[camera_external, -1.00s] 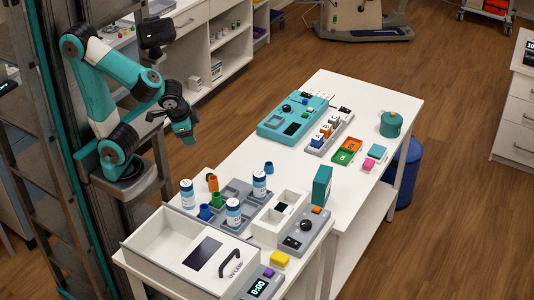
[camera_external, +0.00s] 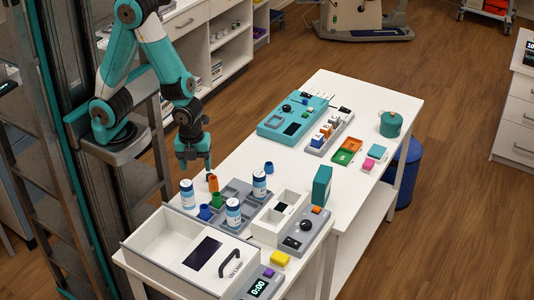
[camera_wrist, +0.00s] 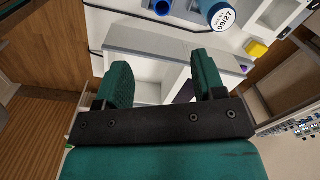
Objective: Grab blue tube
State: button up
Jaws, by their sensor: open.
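In the external view, one blue tube (camera_external: 205,212) stands at the near left of the grey rack, next to a green tube (camera_external: 217,200). My gripper (camera_external: 195,168) points down above the table's left edge, behind the rack, apart from both tubes. In the wrist view, my gripper (camera_wrist: 163,80) has its two teal fingers spread with nothing between them. A blue tube (camera_wrist: 162,7) shows at the top edge of that view, partly cut off, beyond the fingers.
White bottles with blue caps (camera_external: 187,193) and an orange tube (camera_external: 213,183) stand close by the grey rack (camera_external: 236,192). An open white box (camera_external: 160,236) lies in front. A teal box (camera_external: 321,186) stands to the right. The table's middle is fairly clear.

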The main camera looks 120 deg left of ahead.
jog(key=p, duration=0.1)
send_over(204, 208)
jog(key=d, duration=0.1)
notch_tip(204, 208, down, 12)
jog(key=shift+w+f, duration=0.15)
jog(key=shift+w+f+p, duration=0.15)
jog(key=shift+f+p, duration=0.45)
jog(key=shift+f, duration=0.7)
jog(key=shift+w+f+p, duration=0.1)
jog(key=shift+f+p, duration=0.45)
jog(key=shift+f, duration=0.75)
jog(key=shift+c, duration=0.4)
jog(key=c, duration=0.9)
